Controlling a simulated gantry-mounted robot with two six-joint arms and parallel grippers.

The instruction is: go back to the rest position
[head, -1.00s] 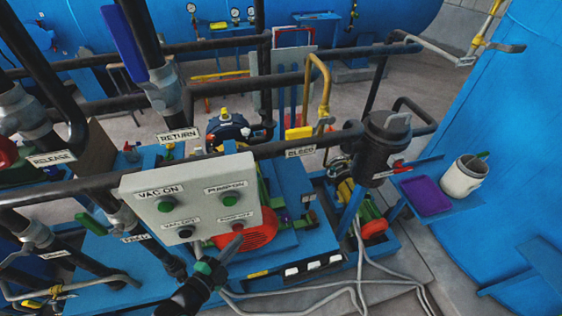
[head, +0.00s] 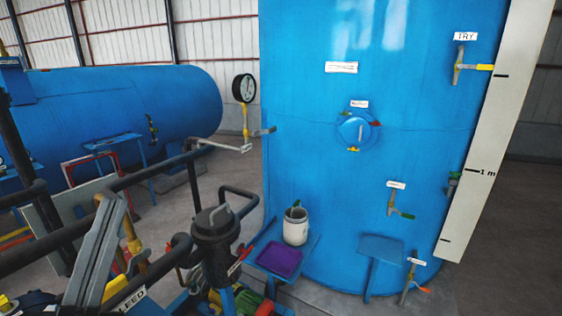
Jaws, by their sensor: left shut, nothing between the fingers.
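My left gripper (head: 112,204) shows at the lower left of the head view as long grey fingers pointing up. The fingers are shut with nothing between them. It is in front of the black pipes and left of the black filter pot (head: 215,236), apart from that pot. The rest of the left arm is below the picture edge. My right gripper is not in view. The control panel with buttons is not in view.
A tall blue tank (head: 330,130) fills the middle, with a white scale board (head: 490,140) at its right. A purple tray (head: 278,259) and white pot (head: 295,230) sit on a blue shelf. Black pipes (head: 150,175) cross the left. Floor is clear at far right.

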